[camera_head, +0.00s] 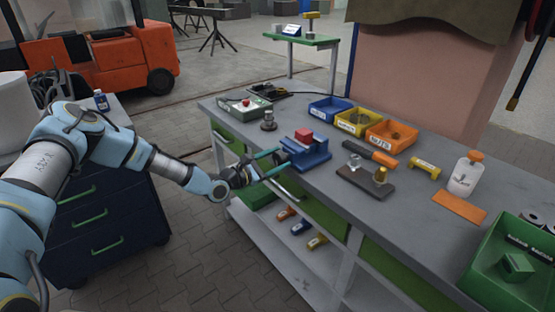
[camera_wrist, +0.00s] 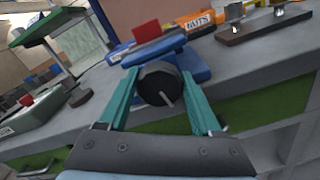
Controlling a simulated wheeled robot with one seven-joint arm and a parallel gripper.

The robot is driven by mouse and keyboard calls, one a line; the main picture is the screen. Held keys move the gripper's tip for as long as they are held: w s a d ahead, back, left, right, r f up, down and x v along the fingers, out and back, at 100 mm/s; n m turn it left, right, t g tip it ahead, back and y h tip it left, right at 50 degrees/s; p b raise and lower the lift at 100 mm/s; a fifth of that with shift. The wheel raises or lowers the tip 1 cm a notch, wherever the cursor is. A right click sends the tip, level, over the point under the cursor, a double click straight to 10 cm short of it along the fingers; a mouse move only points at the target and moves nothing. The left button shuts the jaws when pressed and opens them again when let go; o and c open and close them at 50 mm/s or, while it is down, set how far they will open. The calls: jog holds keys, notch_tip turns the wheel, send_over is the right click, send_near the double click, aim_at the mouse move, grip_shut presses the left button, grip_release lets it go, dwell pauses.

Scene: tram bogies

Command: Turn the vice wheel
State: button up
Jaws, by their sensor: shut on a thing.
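The blue vice (camera_head: 308,154) stands at the front edge of the grey workbench, with a red block (camera_head: 303,135) at its top. Its dark round wheel (camera_wrist: 158,84) faces my wrist camera and has a pale line across its face. My gripper (camera_head: 273,162) reaches in from the left at the bench's front edge. In the wrist view its two teal fingers (camera_wrist: 160,100) stand on either side of the wheel and are shut on it. In the head view the wheel is mostly hidden by the fingers.
The workbench (camera_head: 335,195) holds a grey-green box (camera_head: 243,106) and a metal knob-like part (camera_head: 269,122) left of the vice. Blue, yellow and orange bins (camera_head: 391,135) stand behind it. An orange-handled tool (camera_head: 370,152) and a dark block (camera_head: 365,180) lie to the right.

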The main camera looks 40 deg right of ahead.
jog(key=shift+f, duration=0.15)
jog(key=o, duration=1.4)
jog(key=shift+w+a+b, duration=0.15)
jog(key=shift+a+b, duration=0.15)
jog(key=shift+a, duration=0.25)
jog(key=shift+w+a+b, duration=0.15)
jog(key=shift+a+b, duration=1.6)
jog(key=shift+a, duration=3.1)
